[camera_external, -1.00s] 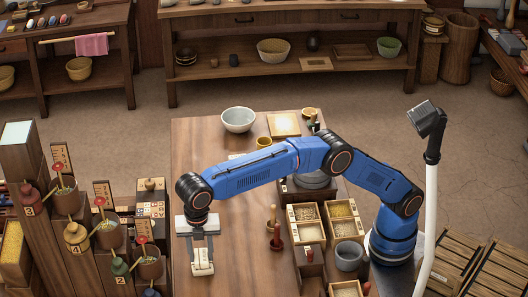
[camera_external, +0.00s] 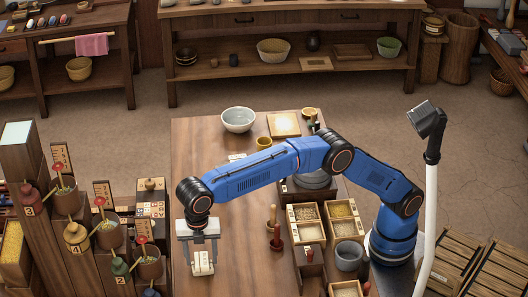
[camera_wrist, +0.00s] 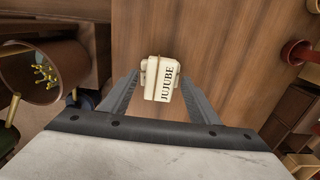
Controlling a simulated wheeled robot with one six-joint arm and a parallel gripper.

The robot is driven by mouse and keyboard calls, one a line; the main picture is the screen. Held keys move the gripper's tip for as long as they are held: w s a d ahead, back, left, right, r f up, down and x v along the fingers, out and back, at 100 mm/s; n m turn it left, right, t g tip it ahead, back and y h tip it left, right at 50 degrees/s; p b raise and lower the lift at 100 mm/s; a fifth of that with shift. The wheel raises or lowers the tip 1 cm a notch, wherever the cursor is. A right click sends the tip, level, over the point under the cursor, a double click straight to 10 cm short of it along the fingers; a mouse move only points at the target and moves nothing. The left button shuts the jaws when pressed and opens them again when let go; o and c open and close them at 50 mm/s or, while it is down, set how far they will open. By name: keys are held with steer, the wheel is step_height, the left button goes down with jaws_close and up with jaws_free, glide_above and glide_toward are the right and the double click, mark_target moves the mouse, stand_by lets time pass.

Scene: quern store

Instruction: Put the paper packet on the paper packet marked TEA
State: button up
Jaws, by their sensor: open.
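A cream paper packet tied with string and lettered JUJUBE (camera_wrist: 163,82) lies on the wooden table. In the outside view the packet (camera_external: 203,264) is near the table's front left part. My gripper (camera_external: 201,254) is open just above it, pointing down. In the wrist view my gripper (camera_wrist: 161,92) has one finger on each side of the packet, with a gap to each. I cannot read TEA anywhere. A small white marked item (camera_external: 237,157) lies farther back on the table; its lettering is too small to read.
Compartment boxes with grain (camera_external: 304,212) and a grey pot (camera_external: 349,256) are on the right. A stepped rack (camera_external: 85,245) stands left. The middle table is clear.

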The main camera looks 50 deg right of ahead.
mark_target(201, 259)
steer(key=shift+r, duration=3.9)
